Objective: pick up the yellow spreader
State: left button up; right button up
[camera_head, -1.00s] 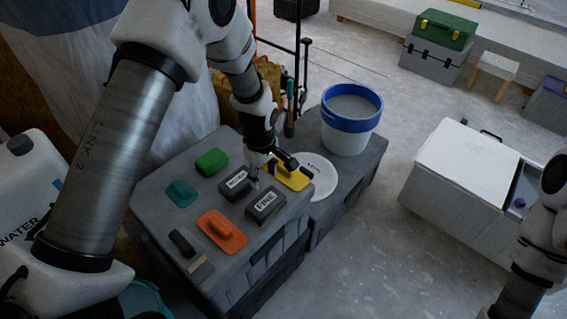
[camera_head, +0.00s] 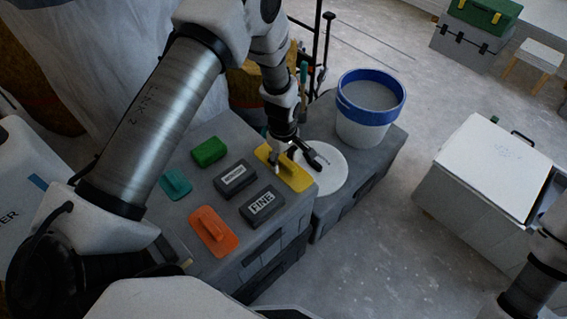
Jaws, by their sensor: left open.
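The yellow spreader (camera_head: 292,176) lies flat at the far right corner of the grey case top, beside the white disc. My left gripper (camera_head: 295,166) is right over it with its fingers apart. The fingers hide part of the spreader and its handle, and I cannot tell whether they touch it. My right arm shows at the lower right edge, but its gripper is out of the picture.
The grey case (camera_head: 187,219) also bears a green block (camera_head: 209,151), a teal float (camera_head: 175,183), an orange float (camera_head: 214,231) and two dark labelled blocks, one marked FINE (camera_head: 262,205). A white disc (camera_head: 322,168) and a blue-rimmed bucket (camera_head: 366,120) stand just right.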

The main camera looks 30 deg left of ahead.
aim_at(283, 159)
pick_arm(q)
jog(key=shift+s, duration=0.1)
jog(key=shift+r, duration=0.1)
jog(key=c, duration=0.3)
grip_shut()
notch_tip(283, 159, up, 10)
jog(key=shift+p, duration=0.45)
jog(key=shift+c, duration=1.7)
grip_release()
grip_shut()
